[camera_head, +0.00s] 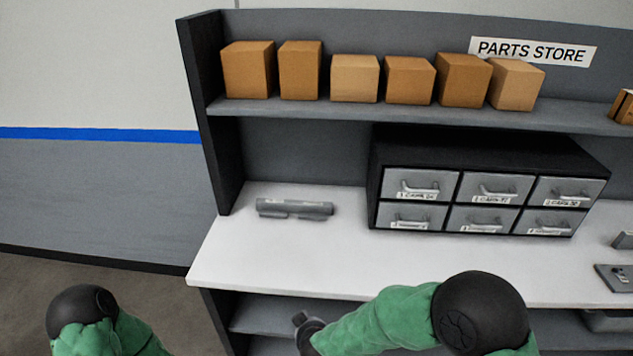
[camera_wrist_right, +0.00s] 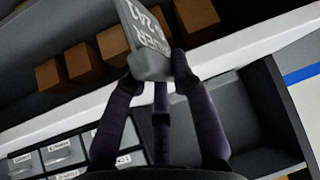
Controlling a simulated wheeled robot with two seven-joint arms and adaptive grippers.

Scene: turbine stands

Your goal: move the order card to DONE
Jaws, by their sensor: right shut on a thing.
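The order card (camera_wrist_right: 148,38), a grey block-like plate with white lettering partly cut off by the top edge, shows in the right wrist view. My right gripper (camera_wrist_right: 158,79) is shut on it, with dark fingers on either side of its lower end. In the head view my right arm reaches left along the front of the counter. Its dark wrist end shows low in the picture, and the card cannot be made out there. My left arm shows only partly at the lower left, its gripper out of view. No DONE mark is in view.
A white counter (camera_head: 270,262) holds a grey device (camera_head: 295,208) at left and a drawer cabinet (camera_head: 376,185) with several labelled drawers. Several cardboard boxes (camera_head: 355,78) stand on the shelf above, under a PARTS STORE sign (camera_head: 532,52). The counter's front left is clear.

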